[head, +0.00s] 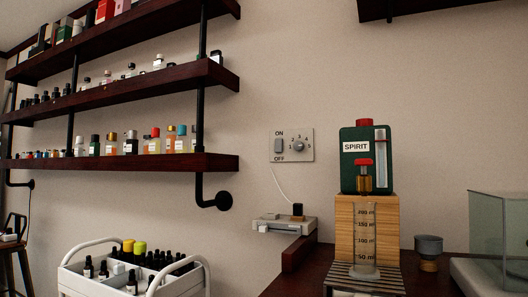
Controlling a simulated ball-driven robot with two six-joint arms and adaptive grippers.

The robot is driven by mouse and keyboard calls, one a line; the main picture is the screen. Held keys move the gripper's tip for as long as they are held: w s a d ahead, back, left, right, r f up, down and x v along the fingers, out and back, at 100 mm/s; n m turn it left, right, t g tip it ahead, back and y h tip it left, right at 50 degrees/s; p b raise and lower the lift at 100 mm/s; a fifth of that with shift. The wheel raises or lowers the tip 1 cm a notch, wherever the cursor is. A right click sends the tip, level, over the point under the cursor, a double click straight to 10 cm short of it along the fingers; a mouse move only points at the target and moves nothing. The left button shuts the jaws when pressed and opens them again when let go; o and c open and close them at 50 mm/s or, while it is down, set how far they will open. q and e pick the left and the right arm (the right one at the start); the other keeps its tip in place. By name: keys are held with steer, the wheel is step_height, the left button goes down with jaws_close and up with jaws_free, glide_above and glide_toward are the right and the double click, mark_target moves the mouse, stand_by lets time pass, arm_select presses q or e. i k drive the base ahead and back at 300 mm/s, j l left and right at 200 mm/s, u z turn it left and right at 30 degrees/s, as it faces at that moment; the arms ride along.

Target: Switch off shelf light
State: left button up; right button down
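A pale switch plate (308,145) is on the wall, right of the shelves. It bears a grey rocker switch (279,146) at its left, marked ON above and OFF below. A round dial (299,146) with numbers around it sits on the same plate. The rocker is too small to tell which side is pressed. The dark wooden shelves (150,161) hold many small bottles. No lamp or glow is clearly visible on them. Neither of my grippers is in view.
A white trolley (105,284) with dark bottles stands below the shelves. A small grey device (285,225) sits below the switch plate. At right, a dark counter (437,286) carries a green SPIRIT container (354,174) on a wooden block (346,225), a measuring cylinder (365,240) and a glass box (498,225).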

mark_target(278, 142)
steer(key=i+j, duration=0.2)
steer(key=i+j+z, duration=0.1)
steer(key=i+j, duration=0.15)
steer(key=j, duration=0.2)
steer(key=i+j, duration=0.2)
steer(key=i+j+z, duration=0.15)
steer(key=j, duration=0.3)
steer(key=i+j, duration=0.25)
steer(key=i+j+z, duration=0.1)
steer(key=j, duration=0.35)
steer(key=i, duration=0.1)
